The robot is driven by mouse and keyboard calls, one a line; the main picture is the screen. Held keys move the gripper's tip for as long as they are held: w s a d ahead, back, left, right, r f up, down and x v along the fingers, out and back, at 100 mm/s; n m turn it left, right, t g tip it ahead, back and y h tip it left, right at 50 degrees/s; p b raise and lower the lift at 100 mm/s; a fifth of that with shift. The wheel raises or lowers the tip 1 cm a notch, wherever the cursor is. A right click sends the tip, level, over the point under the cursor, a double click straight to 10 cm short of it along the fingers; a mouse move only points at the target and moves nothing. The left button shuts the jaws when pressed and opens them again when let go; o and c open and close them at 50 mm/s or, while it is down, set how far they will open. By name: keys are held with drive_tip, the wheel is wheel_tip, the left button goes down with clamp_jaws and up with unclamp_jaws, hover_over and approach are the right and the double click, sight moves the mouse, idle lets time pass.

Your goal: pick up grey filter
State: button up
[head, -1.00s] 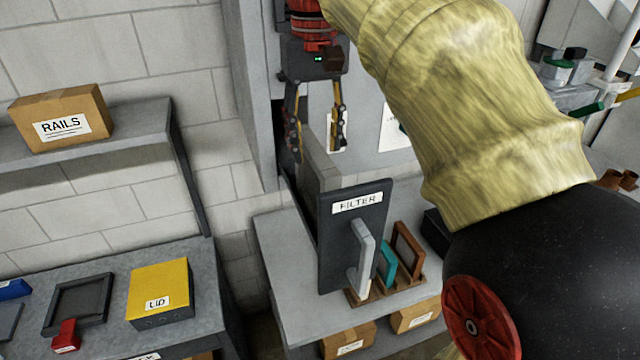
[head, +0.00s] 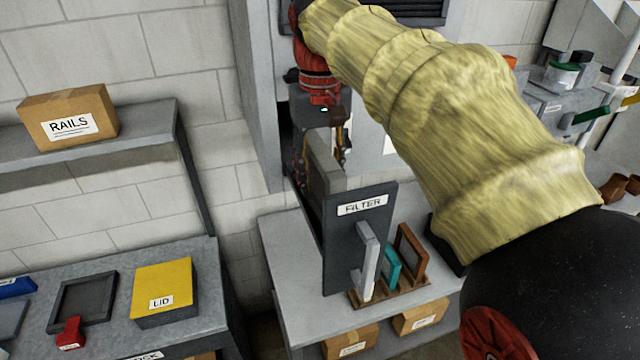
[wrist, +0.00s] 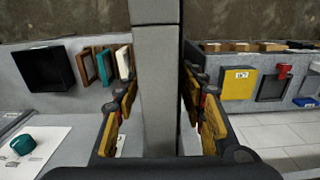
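A tall, narrow grey slab, apparently the grey filter (head: 324,155), stands upright behind a dark panel labelled FILTER (head: 340,245). In the wrist view the slab (wrist: 157,85) runs up the middle, between my fingers. My gripper (head: 323,170) points down and straddles the slab's upper part. In the wrist view my gripper (wrist: 160,125) is open, with narrow gaps showing on both sides of the slab. The slab's lower part is hidden by the panel in the head view.
A wooden rack (head: 383,295) in front of the panel holds a light grey frame (head: 364,262), a teal frame (head: 391,267) and a brown frame (head: 412,254). A yellow LID box (head: 162,290) is on the left bench. A RAILS box (head: 68,115) is on the shelf.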

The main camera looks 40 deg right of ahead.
clamp_jaws()
drive_tip(key=shift+r, duration=0.1)
idle(0.5)
